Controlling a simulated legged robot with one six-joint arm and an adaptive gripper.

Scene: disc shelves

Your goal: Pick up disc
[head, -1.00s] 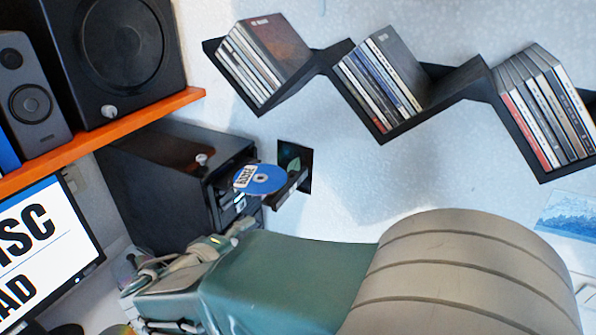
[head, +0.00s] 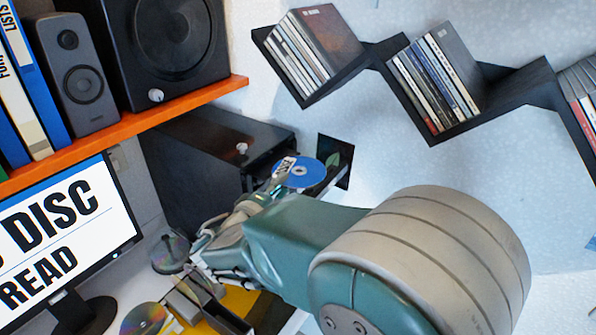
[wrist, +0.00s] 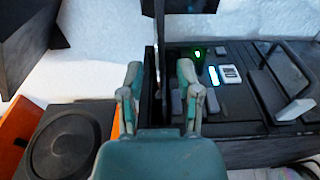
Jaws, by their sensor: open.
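A blue disc (head: 298,173) with a white label lies on the pulled-out tray of a black computer tower (head: 200,165) in the head view. My gripper (wrist: 158,75) is open in the wrist view, its two fingers on either side of a thin dark upright edge (wrist: 159,35), which seems to be the tray or disc seen edge-on. I cannot tell whether the fingers touch it.
A monitor (head: 65,235) and loose discs (head: 145,319) are at lower left. An orange shelf (head: 125,135) with speakers is above the tower. A zigzag black shelf (head: 465,128) with disc cases hangs on the right wall.

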